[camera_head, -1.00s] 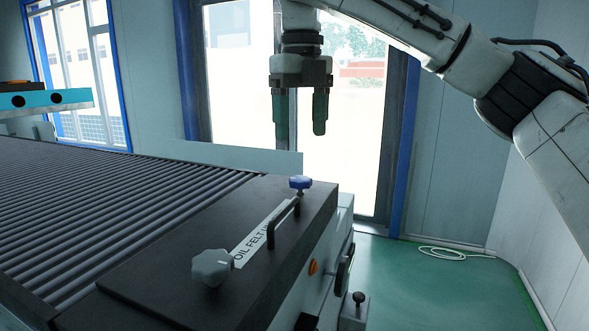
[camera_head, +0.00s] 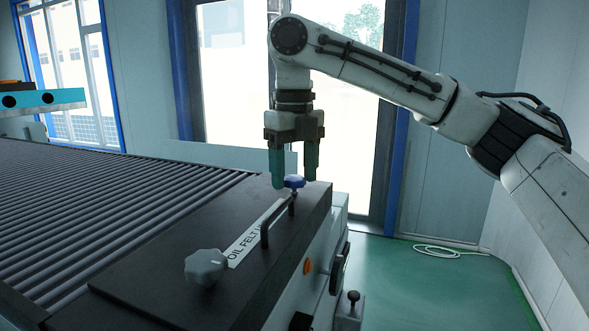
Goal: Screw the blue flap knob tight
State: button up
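The blue flap knob (camera_head: 294,181) stands at the far end of a dark flap (camera_head: 150,270), beyond the black handle. My gripper (camera_head: 294,182) points straight down over it. Its two green fingers are apart, with one tip left of the knob and the other right of it. The left fingertip overlaps the knob's left edge in the picture; I cannot tell whether it touches. The fingers do not look closed on the knob.
A grey-white knob (camera_head: 206,267) sits at the flap's near end. A black handle (camera_head: 278,222) rises beside the "OIL FELT" label (camera_head: 250,243). A ribbed roller bed (camera_head: 100,210) lies to the left.

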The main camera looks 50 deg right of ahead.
jog(key=c, duration=0.9)
jog(key=shift+o, duration=0.2)
